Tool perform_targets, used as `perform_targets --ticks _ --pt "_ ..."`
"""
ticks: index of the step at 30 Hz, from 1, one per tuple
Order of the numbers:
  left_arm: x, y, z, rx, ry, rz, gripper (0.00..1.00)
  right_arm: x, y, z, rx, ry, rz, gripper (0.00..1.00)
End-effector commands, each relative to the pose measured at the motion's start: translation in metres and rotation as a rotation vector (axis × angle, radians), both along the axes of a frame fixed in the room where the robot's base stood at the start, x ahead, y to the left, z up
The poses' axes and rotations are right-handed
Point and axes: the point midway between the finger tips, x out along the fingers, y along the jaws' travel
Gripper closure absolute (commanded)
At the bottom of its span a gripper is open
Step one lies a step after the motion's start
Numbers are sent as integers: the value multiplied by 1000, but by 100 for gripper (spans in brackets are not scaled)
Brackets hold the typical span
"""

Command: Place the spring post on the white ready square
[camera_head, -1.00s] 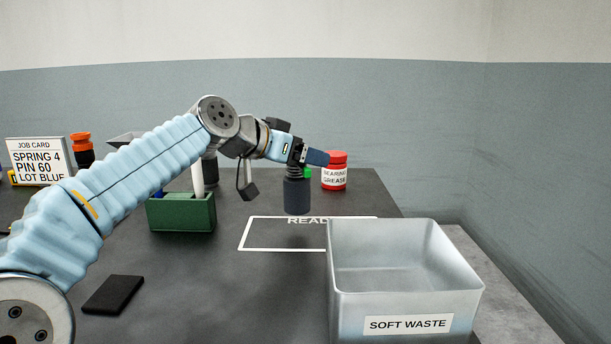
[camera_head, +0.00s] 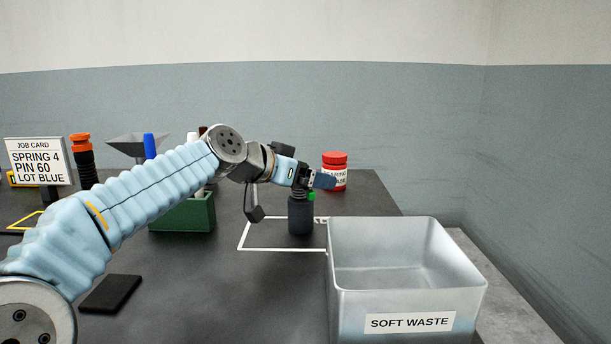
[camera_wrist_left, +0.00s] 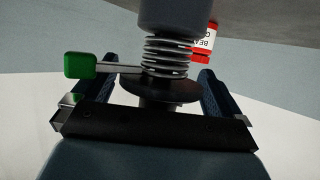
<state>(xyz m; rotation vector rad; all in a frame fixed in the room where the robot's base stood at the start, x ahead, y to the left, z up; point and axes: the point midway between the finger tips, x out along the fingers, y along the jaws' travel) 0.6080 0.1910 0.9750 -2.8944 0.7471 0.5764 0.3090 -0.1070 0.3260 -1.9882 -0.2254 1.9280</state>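The spring post (camera_head: 300,216) is a dark grey cylinder with a coil spring, a black disc and a green tab. In the left wrist view the post (camera_wrist_left: 170,52) points away from the hand, with the disc between the two fingers (camera_wrist_left: 160,92). The white ready square (camera_head: 282,249) is an outline on the dark table; the post appears within it, hiding most of the lettering. I cannot tell whether its base touches the table. My right gripper is out of view.
A grey soft waste bin (camera_head: 405,285) stands front right and covers the square's right part. A red-lidded bearing grease jar (camera_head: 335,160) is behind the gripper.

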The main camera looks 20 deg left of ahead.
Motion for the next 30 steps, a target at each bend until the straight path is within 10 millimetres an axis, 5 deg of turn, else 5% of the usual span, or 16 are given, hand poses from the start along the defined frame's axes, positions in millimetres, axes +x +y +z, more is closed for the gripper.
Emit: perform_targets --ticks 5,21,30 --pt "-2 1 5 0 -1 1 0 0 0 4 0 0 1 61" --pt "-88 49 45 -1 -2 1 0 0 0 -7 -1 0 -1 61" --pt "-98 54 49 1 0 0 0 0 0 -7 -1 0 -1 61"
